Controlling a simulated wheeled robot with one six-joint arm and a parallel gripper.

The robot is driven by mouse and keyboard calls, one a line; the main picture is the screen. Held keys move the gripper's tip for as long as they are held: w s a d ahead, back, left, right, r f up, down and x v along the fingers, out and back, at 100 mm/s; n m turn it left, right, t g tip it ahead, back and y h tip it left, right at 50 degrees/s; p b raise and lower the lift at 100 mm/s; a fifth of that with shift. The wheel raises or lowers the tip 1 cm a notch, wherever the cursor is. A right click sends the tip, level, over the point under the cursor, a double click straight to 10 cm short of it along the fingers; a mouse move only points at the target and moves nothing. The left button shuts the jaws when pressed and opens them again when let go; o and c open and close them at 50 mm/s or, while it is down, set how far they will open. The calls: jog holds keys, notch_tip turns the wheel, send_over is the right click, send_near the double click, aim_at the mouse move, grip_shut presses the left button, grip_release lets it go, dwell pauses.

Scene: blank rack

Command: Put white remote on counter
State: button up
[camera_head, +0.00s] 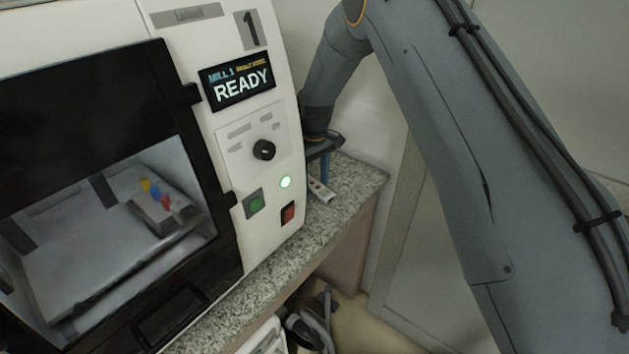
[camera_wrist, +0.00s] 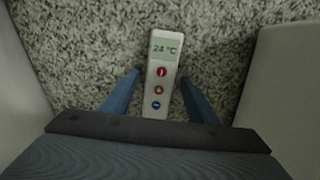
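The white remote (camera_wrist: 161,75) lies on the speckled granite counter (camera_wrist: 85,40) in the wrist view. It has a "24 °C" display and red and blue buttons. In the head view the remote (camera_head: 321,191) is on the counter (camera_head: 352,184) beside the white machine. My gripper (camera_wrist: 160,85) is open, with one blue finger on each side of the remote's lower half and a visible gap to each. In the head view my gripper (camera_head: 325,152) is over the counter's back end, partly hidden by the machine's edge.
The white mill machine (camera_head: 215,130) with a "READY" screen and dark window stands on the counter at left. A pale block-like surface (camera_wrist: 285,90) is at right in the wrist view. Items (camera_head: 312,325) sit below the counter. Bare counter lies in front of the remote.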

aim_at(315, 185)
notch_tip(315, 185, up, 12)
jog(key=b, duration=0.3)
jog(key=s+d+m, duration=0.2)
jog(key=s+d, duration=0.4)
jog(key=s, duration=0.4)
jog(key=s+d+m, duration=0.3)
jog(key=s+d, duration=0.4)
jog(key=s, duration=0.4)
jog(key=s+d+m, duration=0.3)
jog(key=s+d, duration=0.4)
jog(key=s, duration=0.4)
jog(key=shift+s+d+f+t, duration=0.2)
jog(key=shift+f+t, duration=0.1)
jog(key=shift+f, duration=0.1)
jog(key=shift+w, duration=0.1)
